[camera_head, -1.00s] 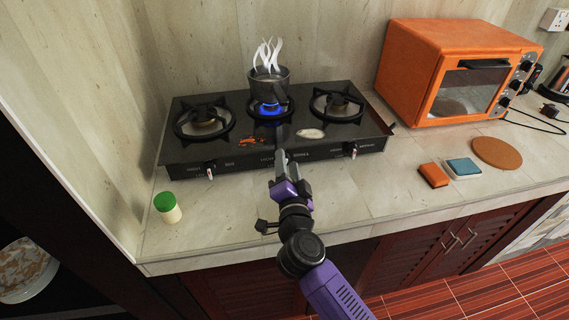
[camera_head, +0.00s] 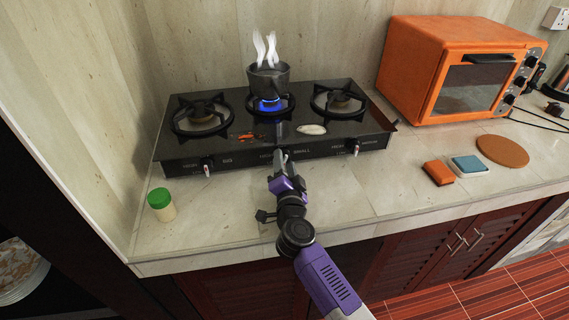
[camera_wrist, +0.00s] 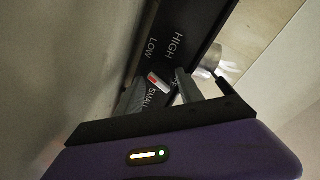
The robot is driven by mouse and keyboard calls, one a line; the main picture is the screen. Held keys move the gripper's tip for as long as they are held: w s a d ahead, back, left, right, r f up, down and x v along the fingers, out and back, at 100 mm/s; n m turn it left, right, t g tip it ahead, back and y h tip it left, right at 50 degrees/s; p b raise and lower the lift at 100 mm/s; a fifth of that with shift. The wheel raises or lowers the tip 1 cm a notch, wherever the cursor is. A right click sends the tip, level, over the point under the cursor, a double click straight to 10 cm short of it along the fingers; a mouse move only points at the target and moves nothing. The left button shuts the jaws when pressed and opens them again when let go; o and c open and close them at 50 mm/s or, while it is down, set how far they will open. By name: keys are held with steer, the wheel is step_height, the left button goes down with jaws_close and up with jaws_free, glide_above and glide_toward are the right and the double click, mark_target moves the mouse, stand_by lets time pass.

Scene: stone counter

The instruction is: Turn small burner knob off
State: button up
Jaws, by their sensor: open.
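The small burner knob (camera_wrist: 157,81) shows a white and red bar in the wrist view, beside the SMALL label on the black front panel. My gripper (camera_wrist: 160,89) is open, with one finger on each side of the knob; I cannot tell if either touches it. In the head view my gripper (camera_head: 280,157) is at the middle of the stove front and mostly hides this knob. The small burner (camera_head: 268,104) at the stove's middle has a blue flame under a steaming pot (camera_head: 268,78).
The stove (camera_head: 225,155) has two outer burners without visible flame, and a left knob (camera_head: 207,168) and right knob (camera_head: 355,147). A green-lidded jar (camera_head: 161,205) stands at front left. An orange oven (camera_head: 420,70), sponges and a round cork mat (camera_head: 502,151) are at right.

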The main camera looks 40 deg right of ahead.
steer(key=shift+w+d, duration=0.1)
steer(key=shift+w, duration=0.05)
steer(key=shift+c, duration=0.2)
jaws_close()
